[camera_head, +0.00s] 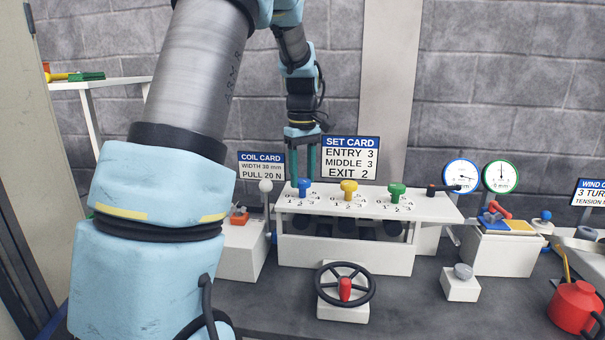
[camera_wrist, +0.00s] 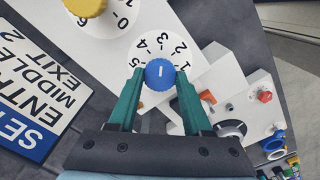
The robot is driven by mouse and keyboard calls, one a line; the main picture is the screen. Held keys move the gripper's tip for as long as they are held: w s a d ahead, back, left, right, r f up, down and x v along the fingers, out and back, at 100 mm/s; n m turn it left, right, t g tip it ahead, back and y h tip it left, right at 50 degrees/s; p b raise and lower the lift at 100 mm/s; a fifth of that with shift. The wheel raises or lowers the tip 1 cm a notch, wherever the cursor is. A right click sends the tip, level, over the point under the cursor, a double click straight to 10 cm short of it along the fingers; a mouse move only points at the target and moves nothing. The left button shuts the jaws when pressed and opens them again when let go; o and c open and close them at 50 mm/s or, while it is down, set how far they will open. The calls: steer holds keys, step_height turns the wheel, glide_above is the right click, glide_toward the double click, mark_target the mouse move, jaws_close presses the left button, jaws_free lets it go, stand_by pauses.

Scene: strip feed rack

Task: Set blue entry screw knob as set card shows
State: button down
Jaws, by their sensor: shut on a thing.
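The blue entry screw knob (camera_head: 304,183) sits at the left end of the white panel top, on a round numbered dial. In the wrist view the blue knob (camera_wrist: 160,74) lies between the two green fingers of my gripper (camera_wrist: 160,82), which is shut on it. A short white line on the knob runs up the picture; I cannot tell which number it marks. Dial numbers 1, 2, 3, 4 and 5 show around it. In the head view my gripper (camera_head: 304,177) reaches down from above onto the knob. The set card (camera_head: 350,157) reads ENTRY 3, MIDDLE 3, EXIT 2.
A yellow knob (camera_head: 348,186) and a green knob (camera_head: 397,190) stand to the right on the same panel. A coil card (camera_head: 262,165) is behind at the left. A black handwheel (camera_head: 345,284) stands in front. Two gauges (camera_head: 461,176) are at the right.

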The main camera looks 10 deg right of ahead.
mark_target(302, 180)
steer(key=shift+w, duration=0.1)
steer(key=shift+c, duration=1.7)
jaws_free()
step_height(302, 180, up, 11)
steer(key=b, duration=0.1)
steer(key=shift+b, duration=0.4)
steer(key=shift+f, duration=0.1)
steer(key=s+a+f+m, duration=0.3)
steer(key=s+a+f, duration=0.4)
steer(key=s+f, duration=0.2)
steer(key=s+a+f+m+t, duration=0.1)
steer(key=s+a+f+m, duration=0.3)
steer(key=s+a+f, duration=0.3)
step_height(302, 180, down, 4)
steer(key=s, duration=0.2)
steer(key=shift+s+a+r+t, duration=0.15)
steer(key=shift+s+a+t, duration=0.15)
